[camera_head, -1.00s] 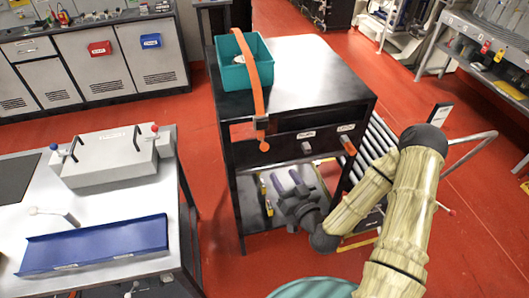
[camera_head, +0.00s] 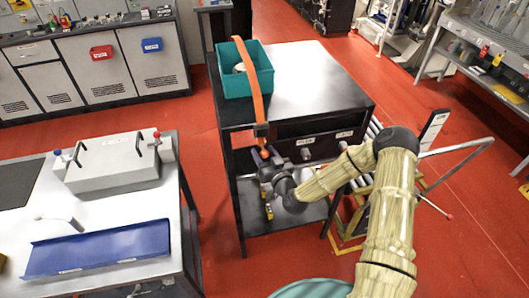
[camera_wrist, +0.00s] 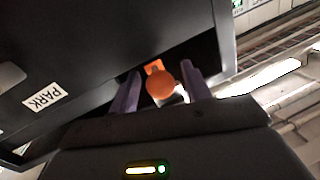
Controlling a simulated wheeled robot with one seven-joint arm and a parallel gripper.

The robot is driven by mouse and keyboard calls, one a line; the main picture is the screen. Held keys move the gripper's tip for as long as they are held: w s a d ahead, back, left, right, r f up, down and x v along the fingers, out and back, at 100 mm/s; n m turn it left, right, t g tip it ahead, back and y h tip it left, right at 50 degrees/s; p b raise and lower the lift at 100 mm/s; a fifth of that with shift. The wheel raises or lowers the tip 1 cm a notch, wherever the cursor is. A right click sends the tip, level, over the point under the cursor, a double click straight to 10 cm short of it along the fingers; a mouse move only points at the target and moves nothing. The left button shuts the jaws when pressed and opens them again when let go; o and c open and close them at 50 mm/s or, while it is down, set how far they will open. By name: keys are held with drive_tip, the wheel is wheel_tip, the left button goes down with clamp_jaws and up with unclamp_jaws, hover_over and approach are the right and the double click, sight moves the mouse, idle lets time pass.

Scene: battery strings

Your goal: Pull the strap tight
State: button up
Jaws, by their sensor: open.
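The orange strap (camera_head: 255,88) runs over the teal crate (camera_head: 232,80) on the black cart and down past the cart's front edge through a dark buckle (camera_head: 261,130). Its orange round end tab (camera_wrist: 160,86) shows in the wrist view between the two purple fingers of my gripper (camera_wrist: 162,82). My gripper also shows in the head view (camera_head: 264,158), just below the buckle at the cart's front left. The fingers are apart, with visible gaps to either side of the tab. In the head view my gripper mostly hides the tab.
The cart top (camera_head: 315,75) is clear right of the crate. The cart's drawer front, with a "PARK" label (camera_wrist: 44,97), is close beside my gripper. A white workbench with a blue tray (camera_head: 97,247) and a grey box (camera_head: 112,163) stands to the left.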

clamp_jaws()
wheel_tip(320, 180, down, 8)
drive_tip(key=b, duration=0.7)
drive_tip(key=shift+r, duration=0.2)
unclamp_jaws()
